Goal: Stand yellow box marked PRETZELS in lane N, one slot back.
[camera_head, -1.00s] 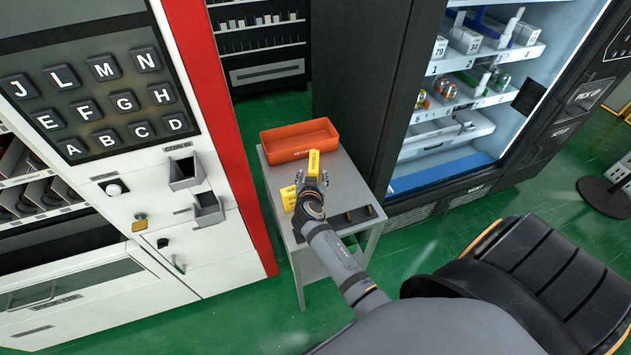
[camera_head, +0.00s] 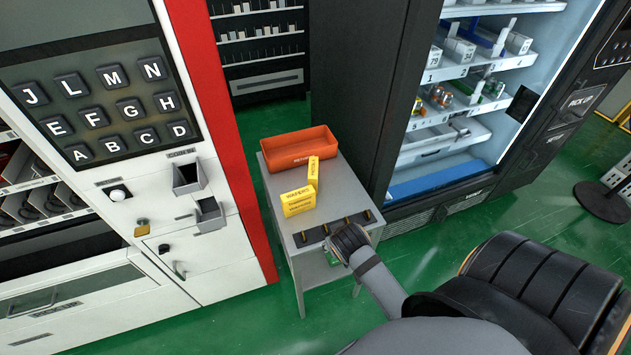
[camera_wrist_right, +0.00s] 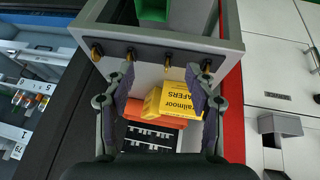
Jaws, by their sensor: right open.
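Two yellow boxes are on the grey table in the head view. One (camera_head: 298,201) is marked WAFERS, and it shows in the right wrist view (camera_wrist_right: 177,106). The other (camera_head: 313,169) is narrow and stands behind it; I cannot read its label. I cannot tell which box is marked PRETZELS. My right gripper (camera_head: 333,254) is at the table's front edge, apart from both boxes. In the right wrist view my right gripper (camera_wrist_right: 161,88) is open, with nothing held between its fingers. A key marked N (camera_head: 152,68) is on the left machine's keypad. I see no lane marked N. My left gripper is out of view.
An orange bin (camera_head: 298,148) is at the back of the grey table (camera_head: 345,192). The white machine (camera_head: 225,245) stands to the left. A dark vending machine (camera_head: 375,110) with lit shelves stands close on the right.

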